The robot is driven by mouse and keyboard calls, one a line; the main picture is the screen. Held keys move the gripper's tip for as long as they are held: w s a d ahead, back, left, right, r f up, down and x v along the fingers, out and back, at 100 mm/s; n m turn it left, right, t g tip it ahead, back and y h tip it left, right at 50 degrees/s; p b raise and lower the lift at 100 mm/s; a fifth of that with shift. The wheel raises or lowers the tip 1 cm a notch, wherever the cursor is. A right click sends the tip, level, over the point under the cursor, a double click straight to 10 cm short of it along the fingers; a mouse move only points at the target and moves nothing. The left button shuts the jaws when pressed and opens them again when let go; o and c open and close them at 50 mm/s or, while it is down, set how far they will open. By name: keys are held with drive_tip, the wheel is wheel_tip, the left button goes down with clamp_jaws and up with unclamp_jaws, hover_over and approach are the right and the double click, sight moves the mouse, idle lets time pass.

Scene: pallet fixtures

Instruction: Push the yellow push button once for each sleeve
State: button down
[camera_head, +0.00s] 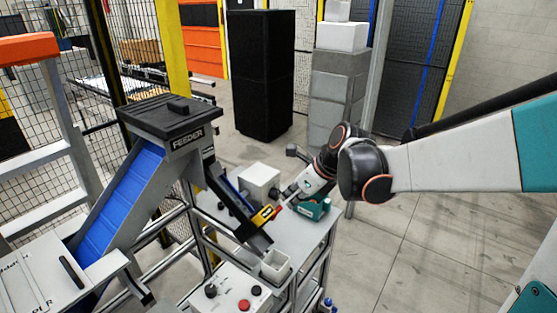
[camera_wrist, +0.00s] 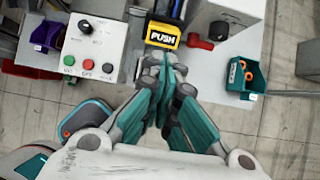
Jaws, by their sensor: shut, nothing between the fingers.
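The yellow push button (camera_wrist: 163,36), marked PUSH, is at the top middle of the wrist view. In the head view it shows as a yellow block (camera_head: 264,215) at the lower end of the feeder's chute. My gripper (camera_wrist: 163,64) has its teal fingers closed together with nothing between them. Its tips appear just below the button in the wrist view; whether they touch it I cannot tell. Orange rings (camera_wrist: 236,72), possibly the sleeves, lie in a teal bin (camera_wrist: 259,84) to the right. In the head view my gripper is small and partly hidden by my wrist.
A white control box (camera_wrist: 94,48) with several buttons stands left. The feeder (camera_head: 188,138) has a blue ramp.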

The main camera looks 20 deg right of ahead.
sight(270, 215)
drive_tip(key=b+x, duration=0.1)
drive_tip(key=x, duration=0.9)
drive_tip(key=shift+w+f, duration=0.1)
drive_tip(key=b+x, duration=0.2)
drive_tip(key=shift+w+a+f, duration=0.1)
drive_tip(key=shift+a+f, duration=0.05)
drive_tip(key=shift+f, duration=0.2)
drive_tip(key=shift+r, duration=0.1)
idle(0.7)
drive_tip(key=shift+d+r+p, duration=0.25)
drive_tip(key=shift+r+p, duration=0.05)
drive_tip(key=shift+r, duration=0.2)
drive_tip(key=p+v, duration=0.2)
drive_tip(key=v, duration=1.1)
drive_tip(key=shift+s, duration=0.2)
